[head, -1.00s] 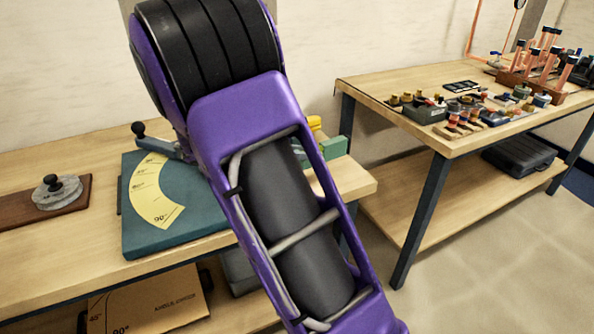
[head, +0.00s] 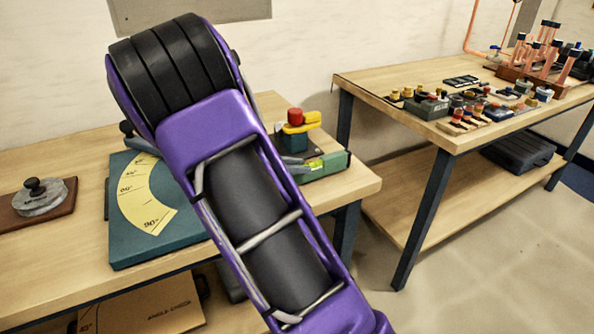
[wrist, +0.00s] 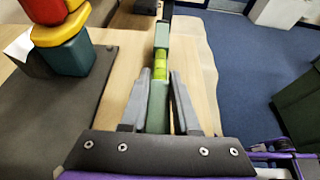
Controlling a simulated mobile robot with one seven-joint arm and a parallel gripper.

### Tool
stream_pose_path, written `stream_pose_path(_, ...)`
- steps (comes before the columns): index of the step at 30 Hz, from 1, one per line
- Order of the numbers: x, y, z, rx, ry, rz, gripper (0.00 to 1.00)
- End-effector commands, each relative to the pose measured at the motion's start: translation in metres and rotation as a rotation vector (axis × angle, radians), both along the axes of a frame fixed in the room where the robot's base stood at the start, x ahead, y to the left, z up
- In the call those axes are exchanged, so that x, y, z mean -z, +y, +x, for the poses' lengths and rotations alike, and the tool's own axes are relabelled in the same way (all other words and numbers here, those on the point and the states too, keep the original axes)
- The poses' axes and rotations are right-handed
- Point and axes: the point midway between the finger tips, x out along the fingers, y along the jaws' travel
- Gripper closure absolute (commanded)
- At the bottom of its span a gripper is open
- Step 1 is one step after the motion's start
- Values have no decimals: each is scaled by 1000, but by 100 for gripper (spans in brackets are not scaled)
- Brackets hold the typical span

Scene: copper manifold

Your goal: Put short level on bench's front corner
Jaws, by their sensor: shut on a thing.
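The short level (head: 325,164) is a green bar with a yellow-green vial, near the right end of the wooden bench (head: 352,187) in the head view. It also shows in the wrist view (wrist: 160,50), pointing away from the camera over a strip of bare bench top (wrist: 205,85) beside the blue floor. My gripper (wrist: 160,82) has a grey finger on each side of the level and is shut on it. I cannot tell whether the level touches the bench top.
A red, yellow and green stacked object (head: 297,125) stands just behind the level. A teal plate with a yellow angle scale (head: 147,195) lies on the bench to the left. A second bench (head: 400,105) with fittings stands to the right, across a floor gap.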

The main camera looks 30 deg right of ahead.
Motion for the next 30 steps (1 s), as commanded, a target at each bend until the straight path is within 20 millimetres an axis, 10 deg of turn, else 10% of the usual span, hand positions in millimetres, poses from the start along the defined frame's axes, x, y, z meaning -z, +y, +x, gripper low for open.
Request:
stream_pose_path(12,10,0,0,0,-1,-1,100)
stream_pose_path(13,10,0,0,0,-1,0,67)
stream_pose_path(17,10,0,0,0,-1,0,43)
stream_pose_path(30,3,7,1,-3,-1,1,40)
